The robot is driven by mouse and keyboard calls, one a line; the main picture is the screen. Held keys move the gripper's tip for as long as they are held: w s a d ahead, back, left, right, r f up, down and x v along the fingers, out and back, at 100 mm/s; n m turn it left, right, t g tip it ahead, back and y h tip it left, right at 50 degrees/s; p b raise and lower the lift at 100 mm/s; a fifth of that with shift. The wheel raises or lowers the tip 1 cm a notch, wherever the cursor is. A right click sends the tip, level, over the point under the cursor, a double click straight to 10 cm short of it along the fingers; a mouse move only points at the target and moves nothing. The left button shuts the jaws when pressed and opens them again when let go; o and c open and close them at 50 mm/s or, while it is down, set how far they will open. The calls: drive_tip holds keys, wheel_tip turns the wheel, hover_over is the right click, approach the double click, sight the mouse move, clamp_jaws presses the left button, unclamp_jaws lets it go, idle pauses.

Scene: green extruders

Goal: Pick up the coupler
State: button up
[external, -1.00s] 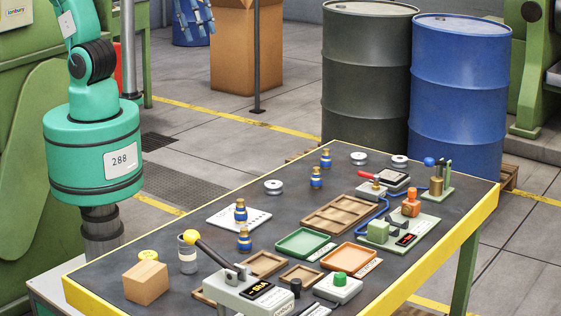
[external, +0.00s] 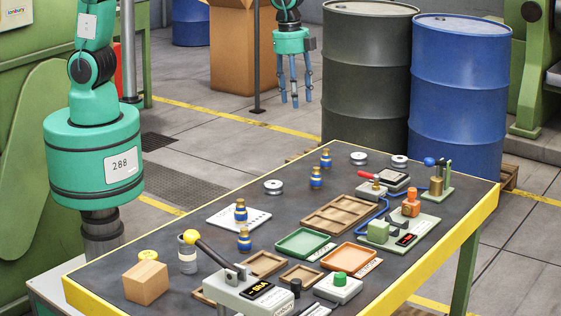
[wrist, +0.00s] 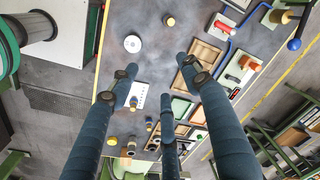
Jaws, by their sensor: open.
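Several small blue-and-brass pieces stand upright on the dark table; they may be couplers, but I cannot tell which one is meant. In the external view two are at the back, a far one (external: 326,158) and a nearer one (external: 316,178). Two more are nearer the front, one on a white card (external: 262,217) and one just before it (external: 244,240). My gripper (external: 289,98) is open and empty, high up and apart from all of them. In the wrist view its long blue fingers (wrist: 163,92) are spread, with a brass-topped piece (wrist: 168,20) beyond them.
Silver spools (external: 274,187) stand on the table. Wooden trays (external: 340,214), a green tray (external: 303,243) and an orange tray (external: 350,257) fill its middle. A lever device (external: 238,293) and a wooden block (external: 146,283) are at the front. Large drums (external: 458,90) stand behind.

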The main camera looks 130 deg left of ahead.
drive_tip(key=m+g, duration=0.1)
hover_over(316, 168)
wheel_tip(316, 168, down, 11)
drive_tip(key=shift+a+f, duration=0.1)
drive_tip(key=shift+a, duration=0.2)
drive_tip(key=shift+s, duration=0.1)
drive_tip(key=shift+f+b, duration=1)
drive_tip(key=shift+f, duration=3.3)
drive_tip(key=shift+d+f+b, duration=0.1)
drive_tip(key=shift+f+b, duration=0.65)
drive_tip(key=shift+f, duration=1.85)
clamp_jaws()
